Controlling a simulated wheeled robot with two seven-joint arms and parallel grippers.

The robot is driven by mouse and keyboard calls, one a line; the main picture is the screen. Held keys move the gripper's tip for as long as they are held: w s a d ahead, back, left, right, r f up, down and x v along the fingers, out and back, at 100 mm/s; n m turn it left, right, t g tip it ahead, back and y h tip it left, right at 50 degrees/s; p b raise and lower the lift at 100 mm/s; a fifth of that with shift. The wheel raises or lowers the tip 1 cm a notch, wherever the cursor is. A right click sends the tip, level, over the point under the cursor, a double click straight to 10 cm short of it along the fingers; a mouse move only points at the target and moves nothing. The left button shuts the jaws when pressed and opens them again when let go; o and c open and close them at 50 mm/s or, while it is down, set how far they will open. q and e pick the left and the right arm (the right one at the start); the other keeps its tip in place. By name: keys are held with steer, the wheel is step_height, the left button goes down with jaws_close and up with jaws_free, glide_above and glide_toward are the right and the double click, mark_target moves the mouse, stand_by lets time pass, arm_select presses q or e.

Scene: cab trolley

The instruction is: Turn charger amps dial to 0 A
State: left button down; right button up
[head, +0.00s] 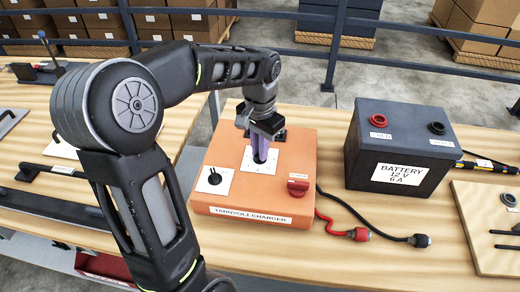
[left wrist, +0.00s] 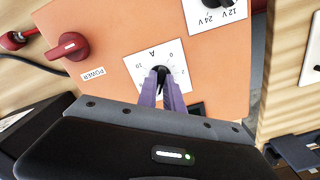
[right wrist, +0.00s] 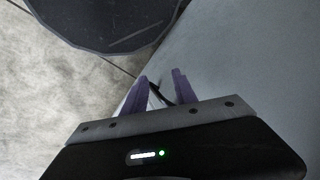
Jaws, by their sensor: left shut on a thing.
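The orange charger (head: 230,207) sits on the wooden bench; it fills much of the left wrist view (left wrist: 110,65). Its amps dial is a black knob (left wrist: 161,70) on a white plate (left wrist: 140,57) marked A, with 0, 2 and 10 legible around it. My left gripper (head: 262,155) reaches down from above, its purple fingers (left wrist: 161,80) shut on the knob. The fingers hide part of the knob and scale, so I cannot tell its exact setting. My right gripper (right wrist: 160,78) is away from the charger, its fingers apart and empty.
The charger also has a black 12 V/24 V switch (head: 214,178) and a red power knob (head: 297,187). Red and black leads (head: 357,234) lie on the bench to its right. A dark battery (head: 400,145) stands beyond them. My left arm covers the bench's left part.

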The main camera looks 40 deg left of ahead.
arm_select(q)
steer(key=n, duration=0.4)
steer(key=shift+n, duration=0.3)
steer(key=n, duration=0.3)
steer(key=shift+n+b, duration=0.35)
steer(key=shift+n, duration=0.05)
steer(key=n, duration=1.3)
steer(key=shift+n, duration=0.3)
steer(key=n, duration=0.3)
steer(key=shift+n+b, duration=0.3)
steer(key=n, duration=0.3)
steer(key=shift+n, duration=0.3)
steer(key=n, duration=0.4)
